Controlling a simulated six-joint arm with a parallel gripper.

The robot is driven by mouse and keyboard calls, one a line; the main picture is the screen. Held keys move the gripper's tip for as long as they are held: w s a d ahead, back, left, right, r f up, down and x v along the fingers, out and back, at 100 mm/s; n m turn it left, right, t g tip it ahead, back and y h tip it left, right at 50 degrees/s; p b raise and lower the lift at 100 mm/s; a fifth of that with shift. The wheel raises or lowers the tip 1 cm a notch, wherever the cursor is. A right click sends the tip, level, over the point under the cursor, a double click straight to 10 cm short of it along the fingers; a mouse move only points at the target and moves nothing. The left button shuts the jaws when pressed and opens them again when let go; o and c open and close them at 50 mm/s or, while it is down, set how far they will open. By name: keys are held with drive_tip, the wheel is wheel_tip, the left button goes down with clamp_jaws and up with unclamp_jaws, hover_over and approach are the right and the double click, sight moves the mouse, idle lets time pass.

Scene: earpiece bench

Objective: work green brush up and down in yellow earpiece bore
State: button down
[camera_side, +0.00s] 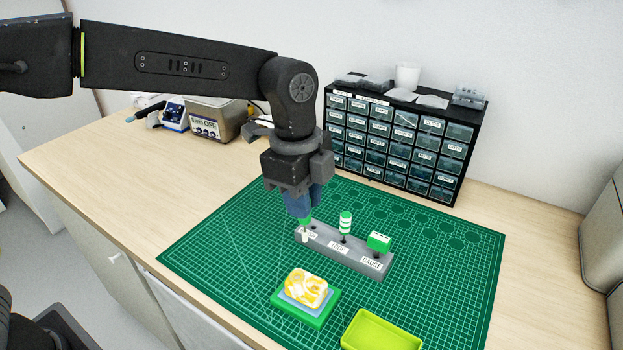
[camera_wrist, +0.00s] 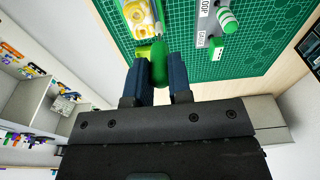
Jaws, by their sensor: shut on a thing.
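My gripper (camera_side: 301,208) points down over the left end of the grey tool rack (camera_side: 365,266), its blue fingers shut on the green brush (camera_side: 307,222). In the wrist view the brush's rounded green handle (camera_wrist: 159,62) sits between the fingertips. The brush's lower end is at the rack's left end; I cannot tell whether it is in its slot or just clear. The yellow earpiece (camera_side: 306,287), marbled yellow and white, rests in a green and blue holder (camera_side: 300,314) in front of the rack, apart from the brush.
A green-and-white striped loop tool (camera_side: 345,224) and a green gauge (camera_side: 379,241) stand in the rack. A lime tray (camera_side: 382,330) lies at the front. A drawer cabinet (camera_side: 400,140) stands behind. The green cutting mat (camera_side: 220,255) is clear to the left.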

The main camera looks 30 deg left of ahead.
drive_tip(key=s, duration=0.3)
drive_tip(key=shift+s+d+r, duration=0.1)
drive_tip(key=shift+s+d, duration=0.25)
drive_tip(key=shift+d, duration=0.05)
approach(306, 288)
drive_tip(key=shift+w+a, duration=0.45)
drive_tip(key=shift+a, duration=0.3)
drive_tip(key=shift+f, duration=1.5)
idle(0.6)
drive_tip(key=shift+r, duration=0.25)
drive_tip(key=shift+r, duration=0.35)
drive_tip(key=shift+f, duration=0.3)
idle(0.5)
drive_tip(key=shift+f, duration=0.25)
